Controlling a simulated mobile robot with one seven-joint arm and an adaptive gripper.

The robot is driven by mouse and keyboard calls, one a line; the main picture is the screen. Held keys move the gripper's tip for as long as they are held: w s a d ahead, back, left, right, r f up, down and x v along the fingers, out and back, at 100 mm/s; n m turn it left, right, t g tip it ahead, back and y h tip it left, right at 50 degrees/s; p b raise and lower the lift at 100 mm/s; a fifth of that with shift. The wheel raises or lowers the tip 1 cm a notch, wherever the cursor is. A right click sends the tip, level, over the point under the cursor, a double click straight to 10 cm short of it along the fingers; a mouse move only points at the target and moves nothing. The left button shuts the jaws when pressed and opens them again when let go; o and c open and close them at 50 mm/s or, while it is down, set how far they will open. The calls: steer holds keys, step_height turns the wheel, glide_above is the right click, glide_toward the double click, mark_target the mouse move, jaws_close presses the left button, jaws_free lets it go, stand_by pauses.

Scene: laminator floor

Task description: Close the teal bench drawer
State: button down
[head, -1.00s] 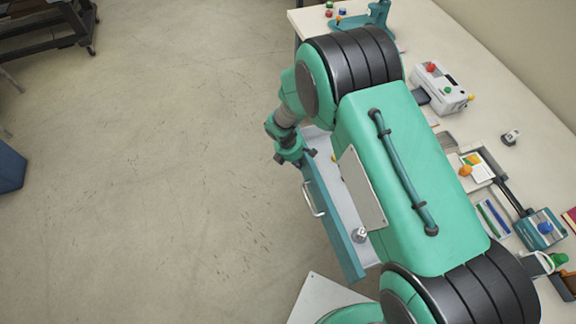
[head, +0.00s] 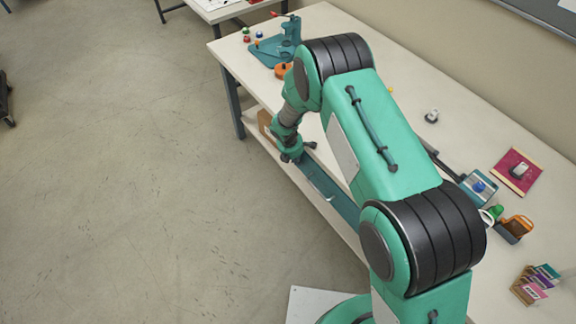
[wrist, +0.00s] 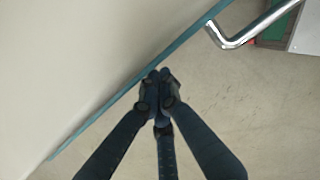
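The teal bench drawer's front (head: 340,204) lies along the bench's long front edge in the head view, with a silver handle (head: 321,186) on it. No drawer interior shows; my arm hides part of it, and I cannot tell if it is fully flush. In the wrist view the front is a thin teal strip (wrist: 110,107) against a pale surface, with the bent silver handle (wrist: 232,42) at upper right. My gripper (head: 297,155) is at the left end of the front. In the wrist view its fingertips (wrist: 160,78) are together, empty, at the teal strip.
The white bench (head: 400,75) carries a teal fixture (head: 285,45) at its far end, a small teal box (head: 479,187), a dark red mat (head: 515,170) and an orange item (head: 514,229). Open floor (head: 120,190) lies to the left.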

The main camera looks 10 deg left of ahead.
steer(key=shift+w+d, duration=0.3)
stand_by(0.4)
steer(key=s+a+r, duration=0.2)
steer(key=r, duration=0.3)
steer(key=s+a+r+p, duration=0.1)
steer(key=s+a+r, duration=0.1)
steer(key=r, duration=0.2)
steer(key=shift+s+a+r+p, duration=0.3)
steer(key=shift+s+a+r, duration=0.05)
steer(key=shift+w+r, duration=0.1)
stand_by(0.4)
